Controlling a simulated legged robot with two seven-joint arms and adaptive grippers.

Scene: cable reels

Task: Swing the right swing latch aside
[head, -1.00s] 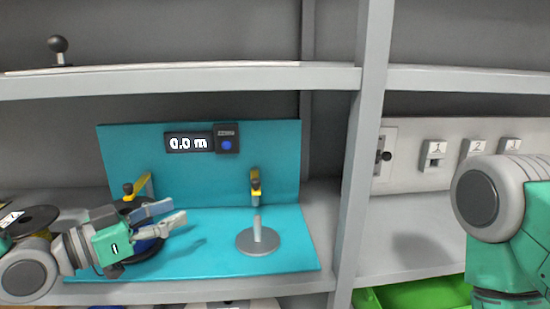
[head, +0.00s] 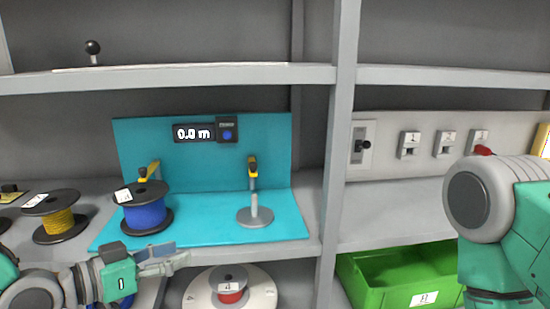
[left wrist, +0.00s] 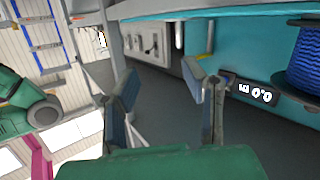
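The left swing latch (head: 154,169), also yellow, is partly hidden behind the blue cable reel (head: 146,212). My left gripper (head: 180,254) is low in front of the shelf edge, below the blue reel, apart from both latches. Its fingers stand apart and empty in the left wrist view (left wrist: 162,78). My right gripper is out of view; only part of my right arm shows.
A display (head: 194,133) reading 0.0 m is on the teal back panel (head: 270,145). A yellow reel (head: 54,219) stands left. A numbered turntable (head: 258,293) and a green bin (head: 385,285) are below. A shelf post (head: 338,150) stands right of the board.

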